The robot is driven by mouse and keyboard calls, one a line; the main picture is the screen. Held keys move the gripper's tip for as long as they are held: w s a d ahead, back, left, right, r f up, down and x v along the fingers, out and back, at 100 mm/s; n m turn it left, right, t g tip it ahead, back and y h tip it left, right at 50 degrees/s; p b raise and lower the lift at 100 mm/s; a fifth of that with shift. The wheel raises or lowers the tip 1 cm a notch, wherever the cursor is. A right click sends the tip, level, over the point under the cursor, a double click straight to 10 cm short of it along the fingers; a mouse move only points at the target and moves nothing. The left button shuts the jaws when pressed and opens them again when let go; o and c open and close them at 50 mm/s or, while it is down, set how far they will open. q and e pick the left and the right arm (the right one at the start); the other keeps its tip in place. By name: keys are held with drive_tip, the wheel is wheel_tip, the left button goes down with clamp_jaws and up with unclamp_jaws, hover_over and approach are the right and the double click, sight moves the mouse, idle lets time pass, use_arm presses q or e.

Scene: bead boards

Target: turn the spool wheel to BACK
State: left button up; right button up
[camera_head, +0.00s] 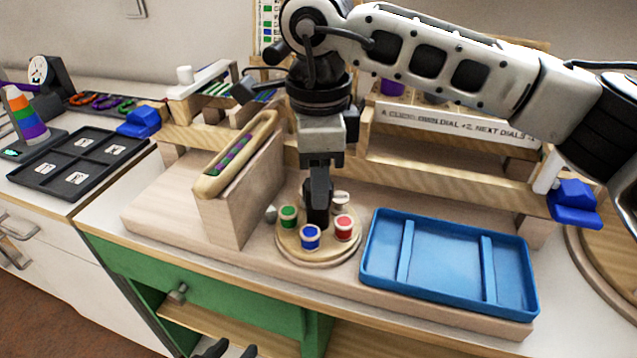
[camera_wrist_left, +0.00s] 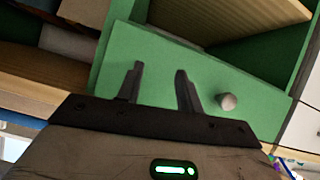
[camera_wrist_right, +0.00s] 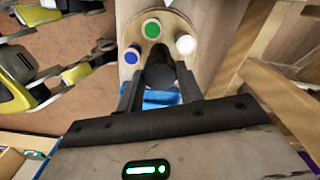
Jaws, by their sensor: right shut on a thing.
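The spool wheel (camera_head: 318,254) is a round wooden disc on the pale wooden base. It carries a green spool (camera_head: 288,215), a blue spool (camera_head: 310,238), a red spool (camera_head: 344,226) and a white one (camera_head: 341,199) at the rear right. My right gripper (camera_head: 317,215) points down over the wheel's middle, shut on its dark central knob (camera_wrist_right: 158,74). The wheel also shows in the right wrist view (camera_wrist_right: 150,14). My left gripper (camera_wrist_left: 158,82) is open and empty, before the green cabinet front; its fingertips show at the head view's bottom edge. I see no BACK mark.
A blue tray (camera_head: 380,262) lies close to the right of the wheel. A wooden block (camera_head: 262,190) with a bead-filled slotted piece (camera_head: 208,185) stands to its left. A wooden rail (camera_head: 450,172) runs behind. A small grey cone (camera_head: 271,213) sits beside the wheel's left edge.

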drive_tip(key=n, duration=0.3)
drive_tip(key=shift+r+b, duration=0.1)
drive_tip(key=shift+b, duration=0.25)
drive_tip(key=n, duration=0.3)
drive_tip(key=shift+w+n+b, duration=0.1)
drive_tip(key=shift+n+b, duration=0.2)
drive_tip(key=n, duration=0.3)
drive_tip(key=shift+n, duration=0.3)
drive_tip(key=n, duration=0.3)
drive_tip(key=shift+n, duration=0.3)
drive_tip(key=n, duration=0.3)
drive_tip(key=shift+a+r+n, duration=0.1)
drive_tip(key=shift+n, duration=0.2)
drive_tip(key=n, duration=0.3)
drive_tip(key=shift+n, duration=0.3)
drive_tip(key=n, duration=0.2)
drive_tip(key=shift+n, duration=0.3)
use_arm(q)
drive_tip(key=shift+s+f, duration=0.1)
drive_tip(key=shift+f, duration=0.25)
use_arm(e)
drive_tip(key=shift+n, duration=0.3)
use_arm(q)
drive_tip(key=shift+r, duration=0.1)
use_arm(e)
drive_tip(key=shift+n, duration=0.3)
